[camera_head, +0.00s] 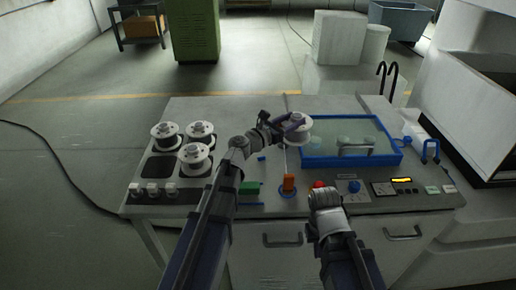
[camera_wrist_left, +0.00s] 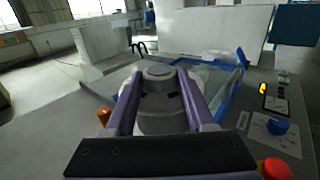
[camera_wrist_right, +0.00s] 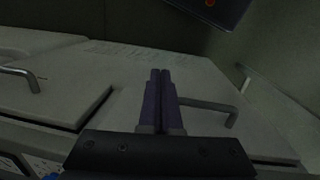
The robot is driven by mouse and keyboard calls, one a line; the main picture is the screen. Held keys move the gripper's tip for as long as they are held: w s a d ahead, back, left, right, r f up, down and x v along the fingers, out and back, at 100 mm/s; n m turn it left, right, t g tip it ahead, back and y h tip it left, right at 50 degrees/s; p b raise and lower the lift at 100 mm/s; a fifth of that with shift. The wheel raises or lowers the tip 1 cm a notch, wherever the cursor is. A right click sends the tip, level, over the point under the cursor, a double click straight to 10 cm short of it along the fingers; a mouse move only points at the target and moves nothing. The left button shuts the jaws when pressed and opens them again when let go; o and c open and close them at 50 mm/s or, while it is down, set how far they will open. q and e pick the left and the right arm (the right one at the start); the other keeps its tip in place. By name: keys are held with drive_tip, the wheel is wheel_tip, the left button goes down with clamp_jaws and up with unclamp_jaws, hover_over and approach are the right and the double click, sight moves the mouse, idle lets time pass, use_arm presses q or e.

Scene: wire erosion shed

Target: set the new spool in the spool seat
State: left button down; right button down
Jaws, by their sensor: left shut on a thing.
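My left gripper (camera_head: 290,126) is shut on a white spool (camera_head: 299,130), just left of the blue-framed tank at the back of the bench. In the left wrist view the spool (camera_wrist_left: 160,98) is upright between the two purple fingers (camera_wrist_left: 160,105). I cannot tell whether its underside touches anything. No spool seat can be made out clearly; the bench under the held spool is partly hidden. My right gripper is low at the bench front, and in the right wrist view its fingers (camera_wrist_right: 160,98) are together and empty, facing a cabinet front.
Several dark squares at the left hold three white spools (camera_head: 194,157); one square (camera_head: 157,167) is bare. The blue-framed tank (camera_head: 302,161) is at the right. An orange lever (camera_head: 289,184), green block (camera_head: 249,188), red button (camera_head: 320,184) and blue knob (camera_head: 354,186) line the front.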

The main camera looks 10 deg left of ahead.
use_arm(q)
drive_tip(key=w+a+n+t+y, duration=0.25)
drive_tip(key=a+n+y, duration=0.45)
drive_tip(key=a+y, duration=0.5)
drive_tip(key=f+b, duration=0.3)
drive_tip(key=a+f+h+b, duration=0.1)
drive_tip(key=f+b, duration=0.2)
drive_tip(key=f+h+b, duration=0.1)
drive_tip(key=f+b, duration=0.2)
drive_tip(key=shift+s+a+f+t+b, duration=0.3)
drive_tip(key=shift+a+f+t+b, duration=0.05)
drive_tip(key=shift+a+f+b, duration=0.05)
drive_tip(key=shift+f, duration=0.1)
drive_tip(key=shift+f, duration=0.1)
drive_tip(key=shift+c, duration=1.3)
unclamp_jaws()
drive_tip(key=shift+r, duration=0.2)
drive_tip(key=s, duration=0.7)
drive_tip(key=shift+s+a, duration=0.1)
drive_tip(key=shift+s, duration=0.2)
